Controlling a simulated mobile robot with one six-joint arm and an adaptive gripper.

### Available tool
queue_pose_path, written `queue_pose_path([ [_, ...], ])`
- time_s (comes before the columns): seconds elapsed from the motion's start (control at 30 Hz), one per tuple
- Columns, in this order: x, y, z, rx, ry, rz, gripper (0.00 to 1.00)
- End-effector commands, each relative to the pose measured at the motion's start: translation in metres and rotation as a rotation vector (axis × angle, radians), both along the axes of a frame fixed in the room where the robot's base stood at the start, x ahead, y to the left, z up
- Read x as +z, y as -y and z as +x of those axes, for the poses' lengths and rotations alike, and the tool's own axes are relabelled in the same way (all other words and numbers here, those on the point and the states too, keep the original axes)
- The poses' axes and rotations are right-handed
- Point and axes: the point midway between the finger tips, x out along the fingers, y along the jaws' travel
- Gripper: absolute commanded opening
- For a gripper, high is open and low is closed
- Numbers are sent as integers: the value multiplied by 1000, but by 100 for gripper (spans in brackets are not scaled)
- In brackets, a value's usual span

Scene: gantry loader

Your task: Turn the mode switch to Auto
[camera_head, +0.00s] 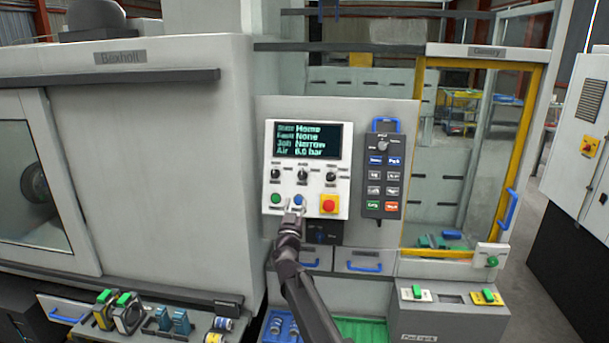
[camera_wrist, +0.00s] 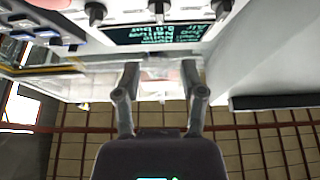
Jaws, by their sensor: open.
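The control panel (camera_head: 310,215) carries a dark display (camera_head: 306,140) reading Home, None, Narrow and 6.0 bar. Below the display are three black rotary knobs: left (camera_head: 275,174), middle (camera_head: 303,174) and right (camera_head: 331,176). Their labels are too small to read, so I cannot tell which is the mode switch or its setting. My gripper (camera_head: 294,205) is in front of the panel's lower part, below the knobs and overlapping the button row. In the wrist view my gripper (camera_wrist: 160,76) is open and empty, its fingers apart; the display (camera_wrist: 150,35) appears upside down, with the middle knob (camera_wrist: 159,8) above it.
A tool shelf (camera_head: 145,332) stands lower left.

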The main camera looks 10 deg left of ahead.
Motion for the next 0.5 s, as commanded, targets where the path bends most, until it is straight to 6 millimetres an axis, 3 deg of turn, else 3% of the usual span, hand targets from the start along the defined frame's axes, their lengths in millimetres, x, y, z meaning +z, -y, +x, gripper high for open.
queue_pose_path([
  [0.5,31,1,70,0,-1,-1,53],
])
